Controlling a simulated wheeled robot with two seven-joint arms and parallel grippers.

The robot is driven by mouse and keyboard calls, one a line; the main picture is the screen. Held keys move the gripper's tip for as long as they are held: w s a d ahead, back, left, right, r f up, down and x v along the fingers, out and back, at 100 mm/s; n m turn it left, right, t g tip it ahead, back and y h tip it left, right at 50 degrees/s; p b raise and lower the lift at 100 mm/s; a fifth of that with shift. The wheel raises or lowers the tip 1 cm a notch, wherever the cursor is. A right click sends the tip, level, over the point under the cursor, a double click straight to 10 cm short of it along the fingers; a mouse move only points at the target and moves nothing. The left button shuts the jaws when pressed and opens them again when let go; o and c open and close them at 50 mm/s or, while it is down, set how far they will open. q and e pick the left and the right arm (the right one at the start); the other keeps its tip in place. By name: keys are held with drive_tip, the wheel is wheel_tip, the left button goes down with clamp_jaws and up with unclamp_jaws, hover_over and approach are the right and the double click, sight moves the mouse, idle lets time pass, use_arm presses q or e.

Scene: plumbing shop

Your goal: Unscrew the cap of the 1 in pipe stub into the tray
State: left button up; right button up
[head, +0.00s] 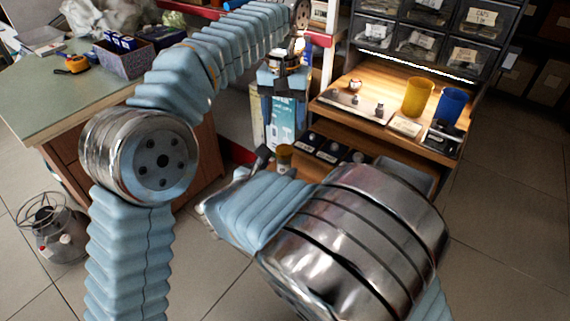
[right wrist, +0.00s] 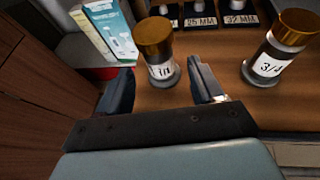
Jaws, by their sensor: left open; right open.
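The 1 in pipe stub (right wrist: 162,72) stands upright on the wooden shelf in the right wrist view, a clear body with a white label and a brass-coloured cap (right wrist: 153,36) on top. The cap also shows in the head view (head: 284,151). My right gripper (right wrist: 163,78) is open, its two dark fingers to the left and right of the stub; I cannot tell whether they touch it. My left gripper (head: 284,90) is open and empty above and behind it in the head view, pointing down. A grey bin (head: 408,172), perhaps the tray, is partly hidden by my right arm.
A stub marked 3/4 (right wrist: 275,58) stands right of the fingers. Black size-marked holders (right wrist: 238,16) are behind. Cartons (right wrist: 106,32) stand to the left. The upper shelf holds yellow (head: 418,97) and blue (head: 449,106) cups. A green-topped bench (head: 60,98) is at left.

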sight(287, 162)
drive_tip(key=x, duration=0.7)
drive_tip(key=shift+s, duration=0.1)
clamp_jaws()
